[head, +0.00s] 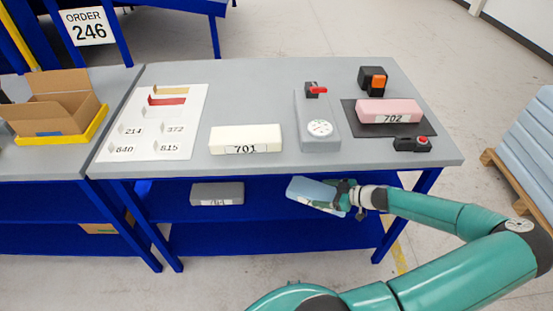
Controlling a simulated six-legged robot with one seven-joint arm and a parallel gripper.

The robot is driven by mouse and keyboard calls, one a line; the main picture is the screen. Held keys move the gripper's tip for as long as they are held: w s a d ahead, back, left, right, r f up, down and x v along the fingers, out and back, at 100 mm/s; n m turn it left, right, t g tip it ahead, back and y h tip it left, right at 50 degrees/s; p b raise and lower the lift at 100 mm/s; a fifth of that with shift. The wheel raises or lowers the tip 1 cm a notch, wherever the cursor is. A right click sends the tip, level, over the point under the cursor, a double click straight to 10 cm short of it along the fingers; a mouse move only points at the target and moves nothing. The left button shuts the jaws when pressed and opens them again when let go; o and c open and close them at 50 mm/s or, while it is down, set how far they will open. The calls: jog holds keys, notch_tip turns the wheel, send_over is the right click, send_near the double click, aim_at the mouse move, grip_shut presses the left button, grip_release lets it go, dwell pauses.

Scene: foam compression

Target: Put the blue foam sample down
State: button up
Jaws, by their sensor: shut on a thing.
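The light blue foam sample (306,188) is held in my gripper (338,196), just below the front edge of the grey table and in front of the blue shelf. It is tilted, and its lower right part is covered by the jaws. My gripper is shut on it. I cannot tell whether the sample touches the shelf.
On the tabletop (250,97) are a white block marked 701 (246,139), a gauge device (318,126), a pink block marked 702 (389,111) and a label sheet (185,107). A grey block (217,193) lies on the blue shelf (265,204). The shelf between it and my gripper is clear.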

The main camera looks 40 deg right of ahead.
aim_at(298, 198)
jog(key=shift+n+y, duration=0.4)
jog(key=w+a, duration=0.1)
jog(key=a, duration=0.2)
jog(key=w+a, duration=0.1)
jog(key=a, duration=0.1)
jog(key=w+a, duration=0.1)
jog(key=a, duration=0.2)
jog(key=shift+w+a+r, duration=0.15)
jog(key=shift+w+a, duration=0.3)
jog(key=shift+w, duration=0.05)
jog(key=w+d+f, duration=0.1)
jog(key=w, duration=0.1)
jog(key=w+d+f, duration=0.1)
jog(key=w+d, duration=0.1)
jog(key=w, duration=0.1)
jog(key=w+d+f, duration=0.2)
jog(key=shift+w, duration=0.15)
jog(key=w+f, duration=0.1)
jog(key=w+d+f, duration=0.1)
jog(key=f, duration=0.1)
jog(key=w+d+f, duration=0.1)
jog(key=f, duration=0.1)
jog(key=shift+w+d, duration=0.1)
jog(key=shift+d, duration=0.15)
jog(key=shift+w+d+f, duration=0.2)
jog(key=shift+w+f, duration=0.1)
jog(key=shift+f, duration=0.25)
notch_tip(298, 198, down, 3)
jog(key=shift+r, duration=0.1)
